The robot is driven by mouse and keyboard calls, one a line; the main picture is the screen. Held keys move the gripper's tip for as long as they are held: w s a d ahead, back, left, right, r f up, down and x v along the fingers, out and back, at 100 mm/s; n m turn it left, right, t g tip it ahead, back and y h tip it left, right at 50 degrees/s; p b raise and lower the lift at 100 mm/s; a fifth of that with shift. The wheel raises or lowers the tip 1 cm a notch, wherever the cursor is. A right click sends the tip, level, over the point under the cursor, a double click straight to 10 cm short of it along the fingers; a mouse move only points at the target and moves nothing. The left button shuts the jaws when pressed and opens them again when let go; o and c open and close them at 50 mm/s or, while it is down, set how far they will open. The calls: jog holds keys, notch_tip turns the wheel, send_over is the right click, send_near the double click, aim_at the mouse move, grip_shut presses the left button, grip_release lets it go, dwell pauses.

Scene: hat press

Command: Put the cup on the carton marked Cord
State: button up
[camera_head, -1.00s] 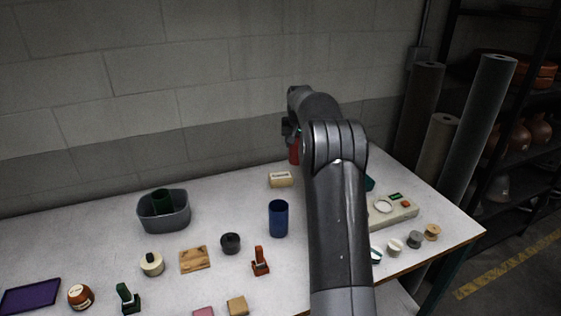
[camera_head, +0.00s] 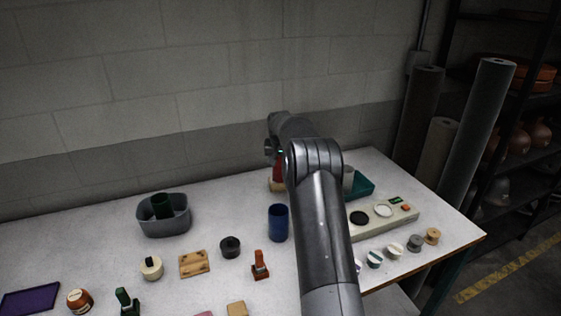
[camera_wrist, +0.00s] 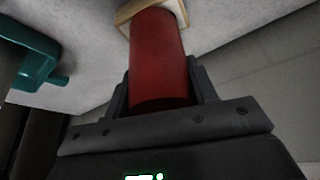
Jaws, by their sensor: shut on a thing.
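A red cup (camera_wrist: 160,60) is between the two fingers of my gripper (camera_wrist: 160,88) in the wrist view, and the fingers are shut on it. In the head view the red cup (camera_head: 278,172) shows as a small strip below my gripper (camera_head: 274,154), partly covered by my arm. The small tan carton (camera_head: 273,186) is right under the cup. In the wrist view the carton (camera_wrist: 126,13) lies behind the cup's far end. I cannot tell whether the cup touches it. The carton's marking cannot be read.
A blue cup (camera_head: 278,224) stands in front of the carton. A grey tub (camera_head: 165,222) holding a green cup is at left. A teal tray (camera_head: 362,187) and a beige device (camera_head: 398,216) are at right. Several small items fill the front; the back left is clear.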

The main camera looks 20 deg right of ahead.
jog(key=shift+f, duration=0.1)
jog(key=o, duration=1)
jog(key=v, duration=1.2)
jog(key=s+a+r+n, duration=0.1)
jog(key=s+a+r, duration=0.3)
jog(key=s, duration=0.3)
jog(key=s+a+r+n, duration=0.1)
jog(key=s+a+r, duration=0.3)
jog(key=s, duration=0.4)
jog(key=s+a+r, duration=0.4)
jog(key=s, duration=0.3)
jog(key=s+a+f+n, duration=0.1)
jog(key=s+a+f, duration=0.1)
jog(key=s, duration=0.7)
jog(key=s+a+f+t+y, duration=0.1)
jog(key=s+a+f, duration=0.1)
jog(key=s, duration=0.7)
jog(key=s+a+f+n, duration=0.1)
jog(key=s+a+f, duration=0.1)
jog(key=s, duration=0.8)
jog(key=shift+s+a+f+n+y, duration=0.1)
jog(key=shift+a+f+n+y, duration=0.1)
jog(key=shift+f, duration=0.2)
jog(key=shift+a+f+n+y, duration=0.1)
jog(key=shift+a+f+y, duration=0.1)
jog(key=shift+f, duration=0.25)
